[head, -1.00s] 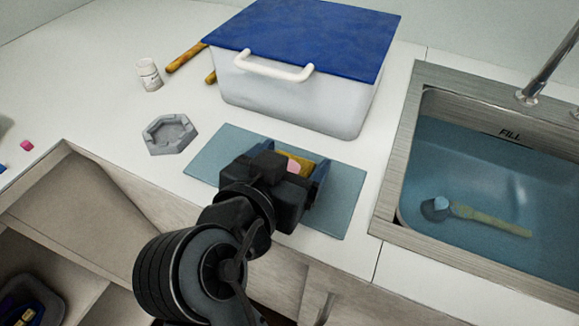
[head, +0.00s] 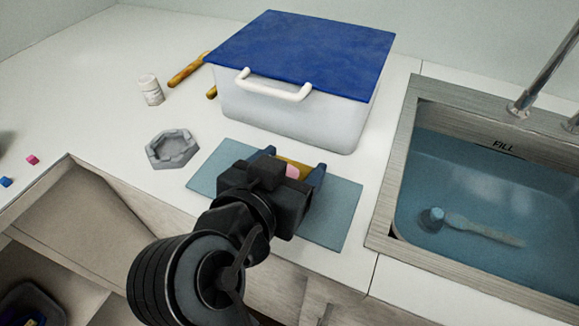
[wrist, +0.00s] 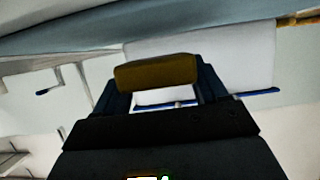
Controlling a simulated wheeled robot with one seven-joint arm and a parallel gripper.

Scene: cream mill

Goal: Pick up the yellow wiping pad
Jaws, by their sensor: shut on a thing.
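The yellow wiping pad (head: 293,163) is between the fingers of my gripper (head: 294,166), over the blue-grey mat (head: 345,205). In the wrist view the pad (wrist: 157,72) lies across between the two dark blue fingers, and my gripper (wrist: 158,80) is shut on it. A small pink patch shows beside the pad; I cannot tell what it is. My wrist hides the near side of the pad, so I cannot tell how far it is above the mat.
A bin with a blue lid (head: 305,50) and white handle stands just behind the mat. A grey hexagonal dish (head: 172,150) and white bottle (head: 151,90) are to the left. A water-filled sink (head: 395,170) with a brush (head: 470,230) is to the right.

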